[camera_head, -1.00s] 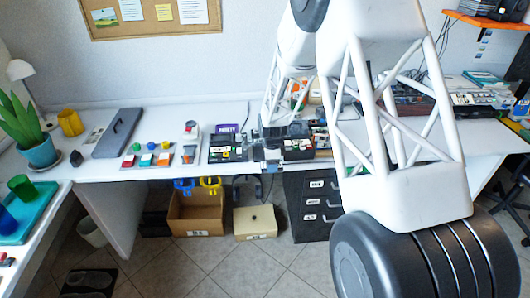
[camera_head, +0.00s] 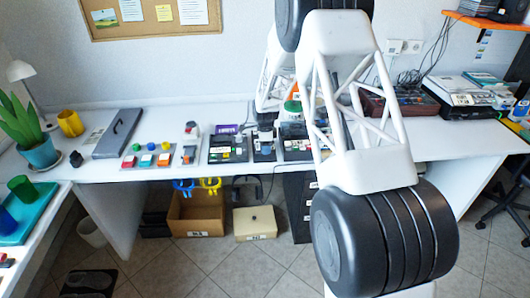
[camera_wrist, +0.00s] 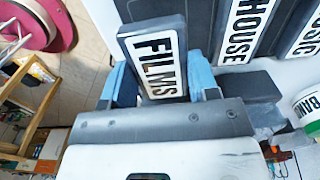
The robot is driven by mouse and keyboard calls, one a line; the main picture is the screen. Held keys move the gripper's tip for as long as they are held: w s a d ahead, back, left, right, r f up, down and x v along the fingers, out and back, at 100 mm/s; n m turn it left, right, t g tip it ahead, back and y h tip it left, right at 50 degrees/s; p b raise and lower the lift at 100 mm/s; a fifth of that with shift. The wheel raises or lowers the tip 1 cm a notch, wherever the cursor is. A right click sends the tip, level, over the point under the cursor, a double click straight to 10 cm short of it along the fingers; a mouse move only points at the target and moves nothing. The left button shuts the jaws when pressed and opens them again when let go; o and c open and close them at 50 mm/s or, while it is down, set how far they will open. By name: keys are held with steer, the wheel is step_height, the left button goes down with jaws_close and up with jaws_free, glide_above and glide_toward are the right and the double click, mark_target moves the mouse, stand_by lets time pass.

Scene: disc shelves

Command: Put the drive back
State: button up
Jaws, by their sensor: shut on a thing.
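My gripper (camera_wrist: 158,88) has blue fingers on both sides of a dark drive (camera_wrist: 128,36) with a white label reading FILMS, and it is shut on it. Dark units labelled HOUSE (camera_wrist: 240,30) and another with a partly cut-off label (camera_wrist: 308,38) lie beside it to the right in the wrist view. In the head view my gripper (camera_head: 265,132) is low over the middle of the desk (camera_head: 440,140), between two dark trays. The held drive is too small there to make out. What lies under the drive is hidden.
A dark tray (camera_head: 228,158) with small coloured pieces is left of my gripper. A white tub (camera_wrist: 308,104) is near its right in the wrist view. Coloured buttons (camera_head: 147,160) and a grey case (camera_head: 117,133) lie farther left. My arm hides part of the right side.

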mark_target(265, 156)
steer(key=shift+w, duration=0.25)
steer(key=shift+f, duration=1.8)
steer(key=shift+f, duration=0.1)
steer(key=o, duration=1.1)
steer(key=shift+c, duration=0.2)
step_height(265, 156, up, 12)
steer(key=shift+r, duration=0.15)
